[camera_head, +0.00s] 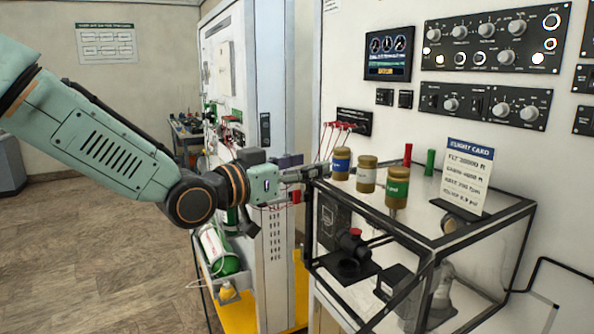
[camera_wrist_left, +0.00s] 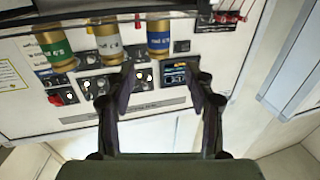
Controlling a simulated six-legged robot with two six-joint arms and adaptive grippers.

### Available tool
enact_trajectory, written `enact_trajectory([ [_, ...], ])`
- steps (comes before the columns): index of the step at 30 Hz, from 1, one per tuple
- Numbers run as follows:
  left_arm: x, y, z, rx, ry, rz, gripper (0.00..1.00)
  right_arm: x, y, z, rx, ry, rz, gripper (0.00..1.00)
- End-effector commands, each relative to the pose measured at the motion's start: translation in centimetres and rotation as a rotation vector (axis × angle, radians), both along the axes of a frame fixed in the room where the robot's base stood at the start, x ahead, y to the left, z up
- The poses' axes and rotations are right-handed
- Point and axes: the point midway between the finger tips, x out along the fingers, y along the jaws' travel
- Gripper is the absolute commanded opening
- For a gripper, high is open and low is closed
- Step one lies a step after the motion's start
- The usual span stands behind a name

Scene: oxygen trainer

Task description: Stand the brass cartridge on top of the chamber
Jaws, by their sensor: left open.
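Several brass-coloured cartridges are on the clear-topped chamber with a black frame (camera_head: 490,223). Three stand in a row: one with a blue band (camera_head: 341,164), one with a white band (camera_head: 366,176) and one with a green band (camera_head: 397,189). My left gripper (camera_head: 312,172) is at the chamber's left edge, just left of the blue-banded cartridge. In the left wrist view, the gripper (camera_wrist_left: 161,68) is open with nothing between its fingers. The blue-banded cartridge (camera_wrist_left: 158,38) shows beyond the fingertips, with the white-banded (camera_wrist_left: 107,43) and green-banded (camera_wrist_left: 57,47) ones to its left. My right gripper is not in view.
A flight card (camera_head: 467,175) stands on the chamber's right part. A red cylinder (camera_head: 407,155) and a green cylinder (camera_head: 430,162) are behind the cartridges. Control panels (camera_head: 490,40) line the wall. A white cabinet (camera_head: 270,240) stands below my left arm.

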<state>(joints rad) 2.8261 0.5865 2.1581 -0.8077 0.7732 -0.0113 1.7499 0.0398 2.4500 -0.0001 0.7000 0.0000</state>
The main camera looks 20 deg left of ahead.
Motion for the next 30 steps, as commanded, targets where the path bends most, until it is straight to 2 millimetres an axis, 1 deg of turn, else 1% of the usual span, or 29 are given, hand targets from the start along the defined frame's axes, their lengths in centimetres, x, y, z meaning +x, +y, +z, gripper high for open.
enact_trajectory([
  [1, -0.4, 0.2, 0.1, -0.006, -0.002, 0.001, 0.54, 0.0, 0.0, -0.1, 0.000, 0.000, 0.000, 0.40],
  [6, -1.4, 0.5, 0.0, -0.004, -0.001, -0.003, 0.54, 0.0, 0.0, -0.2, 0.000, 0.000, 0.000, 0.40],
  [16, -1.7, 0.6, -0.1, 0.000, 0.001, -0.006, 0.54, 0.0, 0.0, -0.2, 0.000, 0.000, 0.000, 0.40],
  [17, -1.7, 0.5, -0.3, 0.001, 0.006, -0.005, 0.54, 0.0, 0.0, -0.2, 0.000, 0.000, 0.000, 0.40],
  [19, -1.7, 0.3, -1.9, 0.001, 0.046, -0.001, 0.54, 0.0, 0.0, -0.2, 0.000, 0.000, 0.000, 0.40],
  [20, -1.7, 0.1, -3.1, 0.003, 0.076, 0.001, 0.54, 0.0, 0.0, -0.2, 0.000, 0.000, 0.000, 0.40],
  [22, -1.9, -0.4, -7.2, 0.005, 0.177, 0.013, 0.54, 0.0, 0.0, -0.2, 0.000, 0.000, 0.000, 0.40],
  [23, -2.1, -0.6, -9.4, 0.006, 0.232, 0.022, 0.54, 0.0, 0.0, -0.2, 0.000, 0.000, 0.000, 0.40],
  [24, -2.7, -0.9, -12.7, 0.009, 0.312, 0.034, 0.54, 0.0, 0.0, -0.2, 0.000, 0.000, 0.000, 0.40],
  [25, -3.3, -1.1, -15.2, 0.012, 0.373, 0.044, 0.54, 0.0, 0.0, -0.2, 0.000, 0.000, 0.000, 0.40],
  [26, -4.0, -1.3, -17.7, 0.016, 0.435, 0.055, 0.54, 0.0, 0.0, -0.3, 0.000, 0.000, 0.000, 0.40],
  [27, -5.1, -1.5, -20.8, 0.022, 0.515, 0.071, 0.54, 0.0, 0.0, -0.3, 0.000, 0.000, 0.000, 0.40],
  [29, -7.2, -1.8, -25.3, 0.032, 0.634, 0.097, 0.54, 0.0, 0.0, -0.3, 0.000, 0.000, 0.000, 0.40],
  [30, -8.8, -1.9, -28.2, 0.042, 0.713, 0.116, 0.54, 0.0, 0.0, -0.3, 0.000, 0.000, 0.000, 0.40],
])
